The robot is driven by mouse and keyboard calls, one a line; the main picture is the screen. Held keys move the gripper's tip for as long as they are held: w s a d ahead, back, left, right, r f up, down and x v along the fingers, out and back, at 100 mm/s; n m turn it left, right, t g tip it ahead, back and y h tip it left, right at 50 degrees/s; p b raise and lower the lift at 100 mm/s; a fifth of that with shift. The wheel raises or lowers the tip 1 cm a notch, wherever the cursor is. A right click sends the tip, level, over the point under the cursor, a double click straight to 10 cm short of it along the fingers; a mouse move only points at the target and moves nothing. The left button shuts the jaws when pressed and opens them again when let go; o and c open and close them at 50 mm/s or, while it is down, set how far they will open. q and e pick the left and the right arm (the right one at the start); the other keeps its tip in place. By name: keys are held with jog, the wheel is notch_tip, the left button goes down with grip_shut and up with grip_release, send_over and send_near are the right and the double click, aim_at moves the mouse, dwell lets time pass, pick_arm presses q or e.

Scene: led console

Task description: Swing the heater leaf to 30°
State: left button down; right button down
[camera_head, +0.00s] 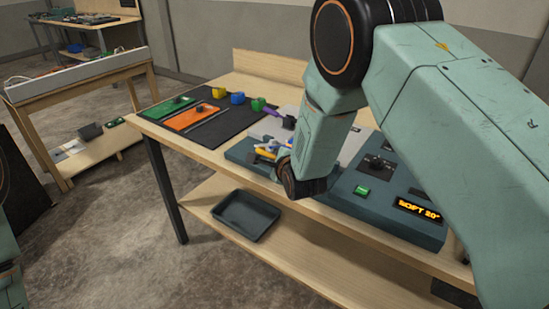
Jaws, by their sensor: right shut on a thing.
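The teal console (385,215) lies on the wooden workbench, with an amber display (418,210) that seems to end in 20°, its word hard to read. A lit green button (361,190) sits left of the display. My right arm reaches over the console, and its gripper (268,152) is low at the console's left part, shut. The gripper is small and partly hidden by my wrist. The heater leaf is at the fingers, but its outline and angle cannot be made out. My left gripper is out of view.
A black mat (198,118) holds green and orange panels and several coloured blocks left of the console. A dark empty tray (246,215) sits on the lower shelf. A second wooden bench (75,80) stands behind left. The floor in front is clear.

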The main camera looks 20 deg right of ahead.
jog(key=shift+w+d+r, duration=0.1)
jog(key=shift+w+r, duration=0.1)
jog(key=shift+r, duration=0.35)
jog(key=c, duration=1.3)
grip_release()
jog(key=shift+c, duration=0.2)
jog(key=shift+s, duration=0.1)
jog(key=v, duration=1.2)
jog(key=shift+f, duration=0.1)
